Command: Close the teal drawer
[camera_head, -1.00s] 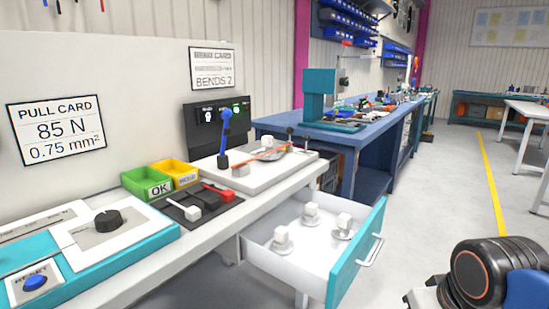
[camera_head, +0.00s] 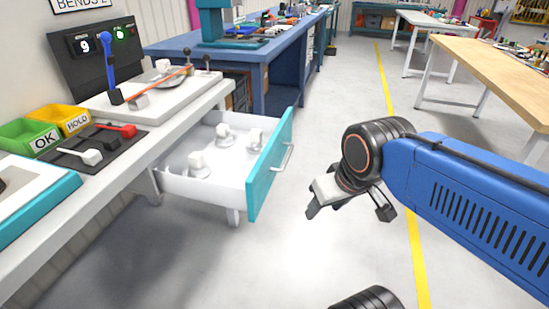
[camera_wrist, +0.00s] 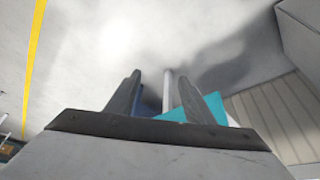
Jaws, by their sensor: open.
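The teal drawer (camera_head: 270,170) is pulled well out from under the white bench in the head view. Its teal front has a pale bar handle (camera_head: 287,157). Its white inside holds several small white pieces (camera_head: 224,135). My gripper (camera_head: 348,210) is in free air to the right of the drawer front, apart from it, with its two fingers spread and nothing between them. In the wrist view both fingers of my gripper (camera_wrist: 158,98) show, and a teal surface (camera_wrist: 214,107), probably the drawer front, shows beyond the right finger.
The white bench (camera_head: 170,130) carries a green bin (camera_head: 28,137), a yellow bin (camera_head: 73,119), a small switch panel and a lever device. A blue workbench (camera_head: 250,53) stands behind. Open grey floor lies around the drawer's front and right, with a yellow line (camera_head: 415,250).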

